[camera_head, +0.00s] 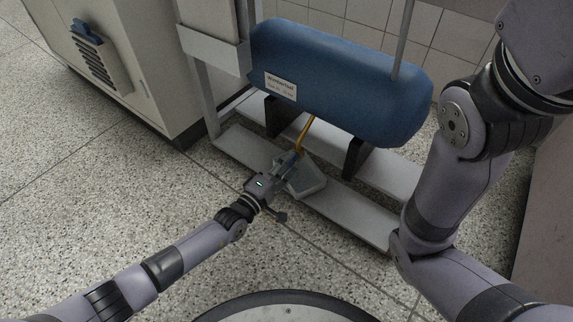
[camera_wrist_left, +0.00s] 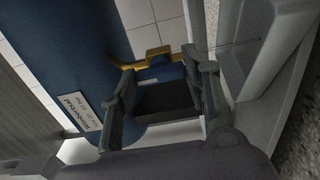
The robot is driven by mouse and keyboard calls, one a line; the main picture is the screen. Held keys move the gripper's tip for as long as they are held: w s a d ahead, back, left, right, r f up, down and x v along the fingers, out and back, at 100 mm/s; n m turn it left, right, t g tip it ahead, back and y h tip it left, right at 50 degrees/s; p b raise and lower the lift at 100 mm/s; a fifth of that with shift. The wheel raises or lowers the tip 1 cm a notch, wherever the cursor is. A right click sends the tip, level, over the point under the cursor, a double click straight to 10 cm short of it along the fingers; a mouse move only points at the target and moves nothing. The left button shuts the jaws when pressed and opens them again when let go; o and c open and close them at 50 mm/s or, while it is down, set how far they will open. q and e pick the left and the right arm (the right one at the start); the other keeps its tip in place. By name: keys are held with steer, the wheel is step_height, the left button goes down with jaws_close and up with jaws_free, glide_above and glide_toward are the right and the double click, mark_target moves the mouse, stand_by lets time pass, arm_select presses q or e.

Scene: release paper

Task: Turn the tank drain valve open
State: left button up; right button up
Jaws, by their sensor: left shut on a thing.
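The tank (camera_head: 335,85) is a blue horizontal cylinder with a white label on a low metal frame; it also shows in the wrist view (camera_wrist_left: 75,50). A yellow drain pipe (camera_head: 304,135) comes down from its underside. In the wrist view the yellow drain valve (camera_wrist_left: 155,57) is at the fingertips. My left gripper (camera_head: 288,162) reaches in below the tank at the pipe's lower end. It is shut on the drain valve; the exact contact is dark and partly hidden by the fingers (camera_wrist_left: 163,80). My right gripper is out of view; only my right arm shows.
A grey tray-like box (camera_head: 310,182) sits on the frame's lower rail (camera_head: 350,212) beside my left gripper. Dark tank supports (camera_head: 355,158) stand close by. A cabinet (camera_head: 140,65) is at the left. The speckled floor at the left is clear.

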arm_select(q)
steer(key=o, duration=1.2)
steer(key=shift+c, duration=0.2)
steer(key=shift+s, duration=0.1)
steer(key=v, duration=1.2)
